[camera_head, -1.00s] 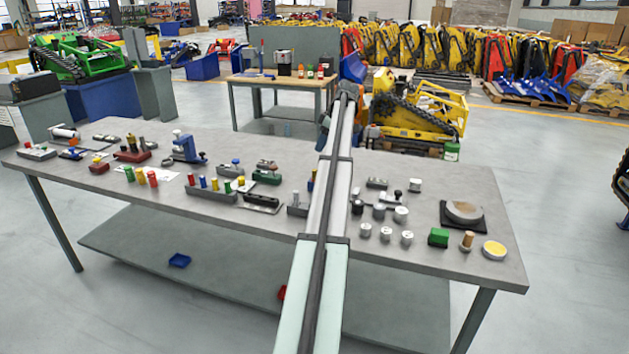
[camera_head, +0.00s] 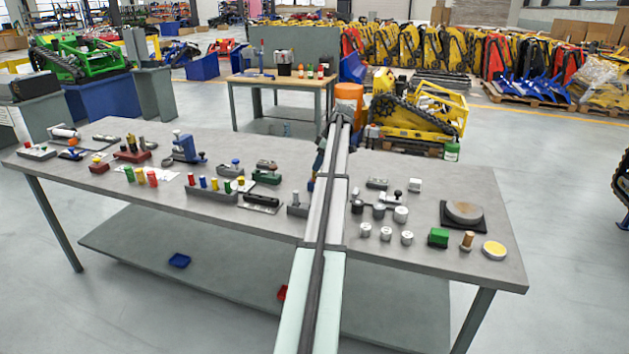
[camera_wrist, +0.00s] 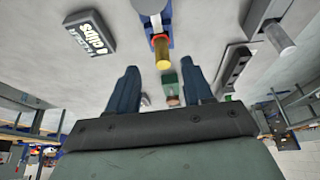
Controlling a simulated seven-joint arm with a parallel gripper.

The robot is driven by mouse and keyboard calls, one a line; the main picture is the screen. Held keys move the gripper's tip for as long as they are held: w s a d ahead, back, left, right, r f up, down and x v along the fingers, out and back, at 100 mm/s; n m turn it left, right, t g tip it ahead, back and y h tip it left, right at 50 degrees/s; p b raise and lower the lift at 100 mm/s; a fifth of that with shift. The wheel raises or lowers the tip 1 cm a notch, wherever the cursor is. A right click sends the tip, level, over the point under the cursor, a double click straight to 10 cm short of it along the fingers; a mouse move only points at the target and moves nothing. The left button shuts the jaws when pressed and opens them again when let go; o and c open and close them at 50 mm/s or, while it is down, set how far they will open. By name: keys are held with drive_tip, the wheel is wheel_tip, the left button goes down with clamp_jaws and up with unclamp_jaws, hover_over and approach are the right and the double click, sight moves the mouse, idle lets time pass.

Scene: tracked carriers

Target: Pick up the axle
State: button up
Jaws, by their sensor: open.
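I cannot tell for certain which part is the axle. In the wrist view a plain silver rod (camera_wrist: 279,38) shows at the upper right, to the right of my gripper. A brass-coloured cylinder (camera_wrist: 162,52) on a blue fixture (camera_wrist: 155,22) lies just beyond the fingertips, near the middle. My gripper (camera_wrist: 164,74) is open, with its two dark blue fingers apart and nothing held between them. In the head view my arm hides the gripper.
A grey workbench (camera_head: 330,235) carries many small parts. A dark box labelled clips (camera_wrist: 89,34) is at the wrist view's upper left.

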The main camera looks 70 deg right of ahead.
sight(314, 179)
drive_tip(key=x, duration=0.5)
drive_tip(key=shift+w+a, duration=0.15)
drive_tip(key=shift+r, duration=0.1)
clamp_jaws()
